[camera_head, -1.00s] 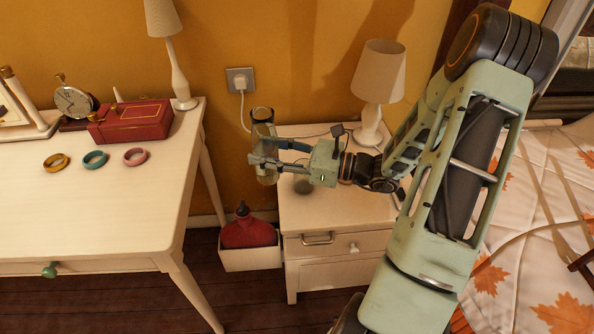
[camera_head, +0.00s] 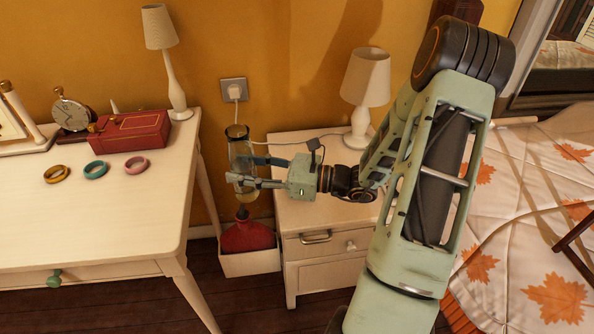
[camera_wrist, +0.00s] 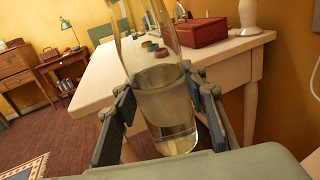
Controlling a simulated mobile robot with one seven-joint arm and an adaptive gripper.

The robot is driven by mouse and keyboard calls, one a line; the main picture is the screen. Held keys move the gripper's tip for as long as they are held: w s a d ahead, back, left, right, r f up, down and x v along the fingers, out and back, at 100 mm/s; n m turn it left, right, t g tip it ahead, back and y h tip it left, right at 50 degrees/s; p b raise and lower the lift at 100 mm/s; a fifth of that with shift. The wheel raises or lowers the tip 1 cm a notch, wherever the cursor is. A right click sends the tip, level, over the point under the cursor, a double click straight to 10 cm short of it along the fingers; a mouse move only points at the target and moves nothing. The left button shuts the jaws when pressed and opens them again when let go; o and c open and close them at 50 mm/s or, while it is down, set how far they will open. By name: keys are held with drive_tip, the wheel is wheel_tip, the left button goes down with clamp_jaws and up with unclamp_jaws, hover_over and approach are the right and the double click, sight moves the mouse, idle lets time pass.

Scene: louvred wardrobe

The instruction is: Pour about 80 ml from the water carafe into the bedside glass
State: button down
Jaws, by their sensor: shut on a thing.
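The clear water carafe (camera_head: 239,146) is between the fingers of my gripper (camera_head: 244,178), which is shut on it. It is held in the air off the left edge of the nightstand (camera_head: 340,214) and looks about upright. In the wrist view the carafe (camera_wrist: 160,104) fills the middle between both fingers (camera_wrist: 163,115), with water in its lower part. I cannot make out the bedside glass now. My gripper's body covers the nightstand top where a small glass-like shape showed earlier.
A lamp (camera_head: 366,80) stands at the nightstand's back. The desk (camera_head: 110,215) at left holds bangles, a red box (camera_head: 130,131) and a clock (camera_head: 70,114).

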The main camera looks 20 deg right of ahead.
drive_tip(key=s+d+f+t, duration=0.1)
drive_tip(key=s+d+f, duration=0.2)
drive_tip(key=d+f, duration=0.5)
drive_tip(key=shift+s+d+f+m+h+b, duration=0.15)
drive_tip(key=shift+s+d+m+h+b, duration=0.1)
drive_tip(key=shift+d+m+h+b, duration=0.15)
drive_tip(key=shift+m, duration=0.3)
